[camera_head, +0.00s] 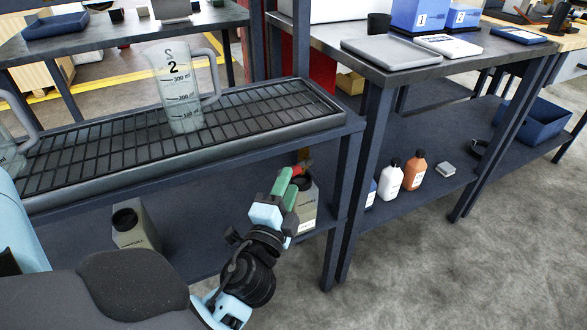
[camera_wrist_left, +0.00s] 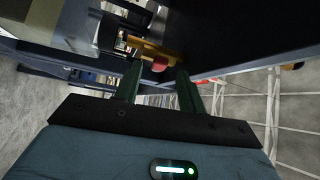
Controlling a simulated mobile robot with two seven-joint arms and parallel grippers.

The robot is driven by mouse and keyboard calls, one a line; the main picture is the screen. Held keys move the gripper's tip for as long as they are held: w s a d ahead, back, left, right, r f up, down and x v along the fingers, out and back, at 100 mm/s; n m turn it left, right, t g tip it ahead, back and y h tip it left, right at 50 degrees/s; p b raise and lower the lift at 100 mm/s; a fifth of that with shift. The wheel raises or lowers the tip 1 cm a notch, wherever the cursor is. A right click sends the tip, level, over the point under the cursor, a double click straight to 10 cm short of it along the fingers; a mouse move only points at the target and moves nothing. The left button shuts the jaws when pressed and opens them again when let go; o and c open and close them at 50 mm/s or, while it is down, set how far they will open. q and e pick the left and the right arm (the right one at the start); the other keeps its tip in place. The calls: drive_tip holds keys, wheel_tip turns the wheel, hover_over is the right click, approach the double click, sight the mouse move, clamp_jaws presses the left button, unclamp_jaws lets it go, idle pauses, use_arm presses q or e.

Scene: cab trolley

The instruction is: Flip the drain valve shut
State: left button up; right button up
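The drain valve shows in the left wrist view as a brass body (camera_wrist_left: 150,48) with a red handle (camera_wrist_left: 159,64), under the edge of a dark surface. In the head view the red handle (camera_head: 304,167) and a bit of brass (camera_head: 303,154) show below the front edge of the grated drain tray (camera_head: 233,148). My left gripper (camera_head: 291,180) is at the valve. In the left wrist view its two green fingers (camera_wrist_left: 158,75) are apart, with the red handle between or just beyond their tips. I cannot tell whether they touch it. My right gripper is not in view.
A measuring jug marked 2 (camera_head: 182,100) stands on the grate, and another jug is cut off at left. Grey canisters (camera_head: 135,228) stand on the shelf below, one (camera_head: 307,205) close behind my gripper. Table legs (camera_head: 345,200) stand right of it. Bottles (camera_head: 390,180) sit beyond.

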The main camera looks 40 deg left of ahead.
sight(294, 168)
use_arm(q)
drive_tip(key=x, duration=0.4)
drive_tip(key=shift+w+a, duration=0.15)
drive_tip(key=shift+w, duration=0.2)
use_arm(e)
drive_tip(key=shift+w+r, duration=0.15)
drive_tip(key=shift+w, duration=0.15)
use_arm(q)
clamp_jaws()
drive_tip(key=shift+r+p, duration=0.25)
drive_tip(key=shift+p, duration=0.45)
drive_tip(key=r+m+g+p, duration=0.1)
drive_tip(key=p, duration=0.6)
drive_tip(key=shift+m+h, duration=0.3)
drive_tip(key=shift+m, duration=0.1)
drive_tip(key=shift+g+p, duration=0.3)
drive_tip(key=shift+p, duration=0.25)
drive_tip(key=shift+f, duration=0.2)
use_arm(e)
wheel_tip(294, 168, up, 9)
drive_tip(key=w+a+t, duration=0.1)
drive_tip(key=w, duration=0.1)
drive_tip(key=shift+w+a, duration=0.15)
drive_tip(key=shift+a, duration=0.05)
